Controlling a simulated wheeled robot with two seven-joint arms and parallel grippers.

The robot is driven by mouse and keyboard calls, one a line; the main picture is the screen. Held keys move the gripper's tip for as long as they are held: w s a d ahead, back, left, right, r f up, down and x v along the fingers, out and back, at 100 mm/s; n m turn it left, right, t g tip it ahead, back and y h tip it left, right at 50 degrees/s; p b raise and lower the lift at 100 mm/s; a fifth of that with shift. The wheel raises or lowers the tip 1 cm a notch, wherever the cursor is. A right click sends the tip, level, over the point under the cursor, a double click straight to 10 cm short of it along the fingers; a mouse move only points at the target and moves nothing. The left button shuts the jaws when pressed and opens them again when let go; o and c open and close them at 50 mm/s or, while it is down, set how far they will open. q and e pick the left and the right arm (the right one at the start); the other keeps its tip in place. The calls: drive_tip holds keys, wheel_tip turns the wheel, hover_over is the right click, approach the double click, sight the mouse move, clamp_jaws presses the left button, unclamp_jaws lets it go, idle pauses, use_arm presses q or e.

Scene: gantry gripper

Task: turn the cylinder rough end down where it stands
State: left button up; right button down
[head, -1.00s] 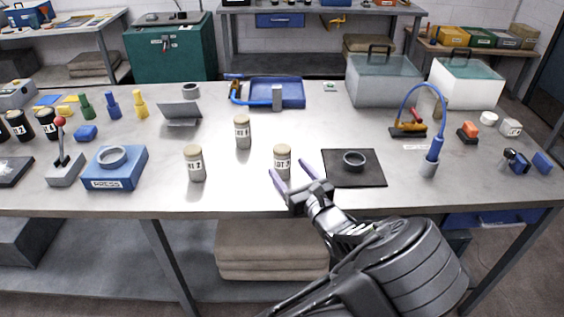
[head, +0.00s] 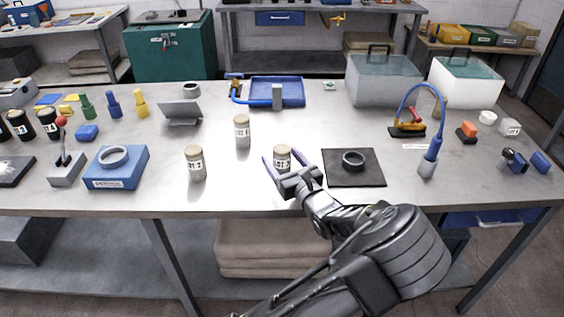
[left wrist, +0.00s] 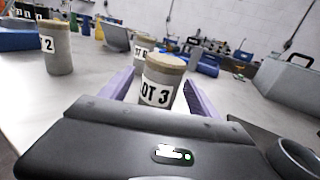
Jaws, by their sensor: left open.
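The LOT 3 cylinder (head: 282,154) stands upright on the bench, grey with a white label and a tan, rough-looking top. It also shows in the left wrist view (left wrist: 160,90), tan end up; its lower part is hidden behind my gripper body. My left gripper (head: 284,164) is open, low over the bench, with its purple fingers (left wrist: 160,92) on either side of this cylinder. I cannot tell whether they touch it. My right gripper is not in view.
Similar cylinders stand to the left (head: 196,164) and behind (head: 242,132). A dark mat (head: 370,177) with a ring (head: 353,160) lies close on the right. A blue press block (head: 116,170) is further left. Bench is bare in front of the cylinders.

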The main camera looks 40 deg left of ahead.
use_arm(q)
drive_tip(key=shift+c, duration=0.2)
clamp_jaws()
idle(0.6)
